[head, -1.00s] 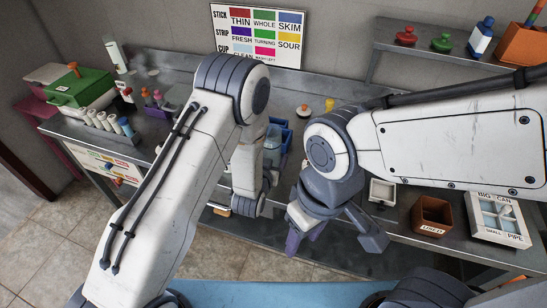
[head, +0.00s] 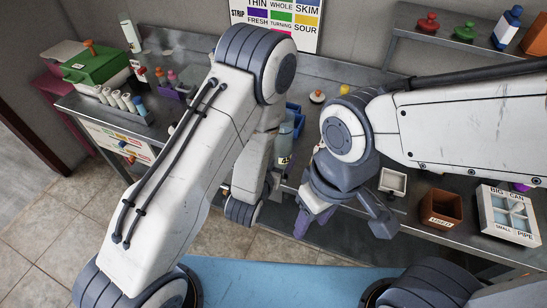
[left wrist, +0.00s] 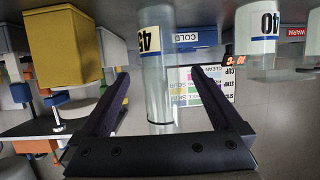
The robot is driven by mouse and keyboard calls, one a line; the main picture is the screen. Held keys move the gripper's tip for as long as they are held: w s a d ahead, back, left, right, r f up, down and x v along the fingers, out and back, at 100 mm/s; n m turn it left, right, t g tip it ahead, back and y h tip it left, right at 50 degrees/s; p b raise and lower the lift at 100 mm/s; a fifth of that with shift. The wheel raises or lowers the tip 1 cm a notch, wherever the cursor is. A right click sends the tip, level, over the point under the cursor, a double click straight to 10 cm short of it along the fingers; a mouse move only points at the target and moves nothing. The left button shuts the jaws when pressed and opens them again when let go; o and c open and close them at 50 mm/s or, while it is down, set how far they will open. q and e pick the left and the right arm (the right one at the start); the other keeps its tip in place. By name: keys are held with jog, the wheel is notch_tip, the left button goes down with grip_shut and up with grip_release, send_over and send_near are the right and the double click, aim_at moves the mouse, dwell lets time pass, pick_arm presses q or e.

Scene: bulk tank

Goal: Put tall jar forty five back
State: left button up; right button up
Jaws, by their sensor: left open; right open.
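The tall jar (left wrist: 160,85) is clear with a "45" label, upside down in the left wrist view. It appears between the two fingers of my left gripper (left wrist: 165,110), which is open; I cannot tell whether they touch it. In the head view a clear labelled jar (head: 286,142) shows beside my left wrist, partly hidden; my left fingertips are hidden there. Another jar (left wrist: 260,38), labelled "40", stands to the right in the wrist view. A blue "COLD" label (left wrist: 187,37) shows behind jar 45. My right gripper (head: 342,222) is open and empty in front of the bench.
A green box (head: 95,66) and several small bottles stand at the bench's left. A white tray (head: 393,181), a brown "USED" box (head: 441,208) and a divided white box (head: 508,215) stand at right. A shelf (head: 450,42) holds bottles. A yellow block (left wrist: 62,48) shows in the wrist view.

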pick_arm(q)
jog(key=s+d+r+m+g+p, duration=0.1)
jog(key=s+d+r+g+p, duration=0.35)
jog(key=s+r+g, duration=0.35)
jog(key=s+a+r+m+g+y, duration=0.1)
jog(key=s+a+r+g, duration=0.1)
jog(key=s+r, duration=0.4)
jog(key=s+a+r+m+g+y, duration=0.1)
jog(key=s+a+r+m+g, duration=0.1)
jog(key=s+r, duration=0.4)
jog(key=s+a+g, duration=0.1)
jog(key=s+a, duration=0.1)
jog(key=s, duration=0.3)
jog(key=shift+s+a+r+g+y, duration=0.15)
jog(key=shift+s+a+g+y, duration=0.05)
jog(key=shift+s+g+y, duration=0.15)
pick_arm(e)
notch_tip(320, 180, up, 6)
jog(key=shift+f, duration=0.15)
pick_arm(q)
jog(key=shift+b, duration=0.3)
